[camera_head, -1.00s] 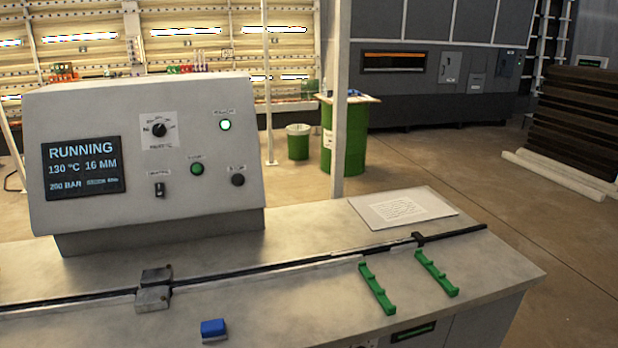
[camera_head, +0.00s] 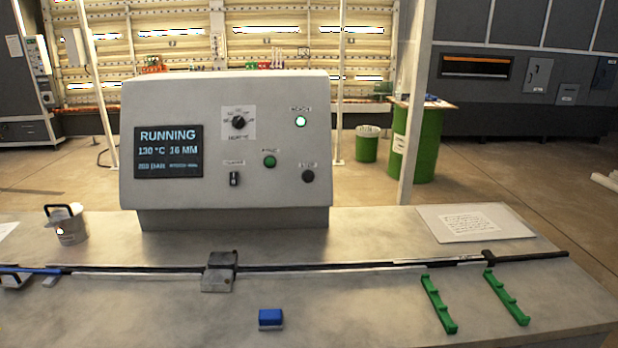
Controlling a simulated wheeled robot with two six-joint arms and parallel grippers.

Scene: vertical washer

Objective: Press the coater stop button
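The grey control box (camera_head: 262,105) stands at the back of the bench. Its screen (camera_head: 168,152) reads RUNNING, 130 °C and 16 MM. A black round button (camera_head: 308,176) sits at the lower right of the panel; its small label looks like STOP but is blurred. A green round button (camera_head: 270,160) is to its left. A lit lamp (camera_head: 301,121) glows above them. A black rotary knob (camera_head: 238,122) and a small black switch (camera_head: 234,179) are also on the panel. Neither of my grippers is in view.
A dark rail (camera_head: 340,266) with a grey block (camera_head: 219,270) runs across the bench (camera_head: 370,315) in front of the box. A blue block (camera_head: 271,318), two green racks (camera_head: 438,304), a paper sheet (camera_head: 475,222) and a white bucket (camera_head: 68,224) are on the bench.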

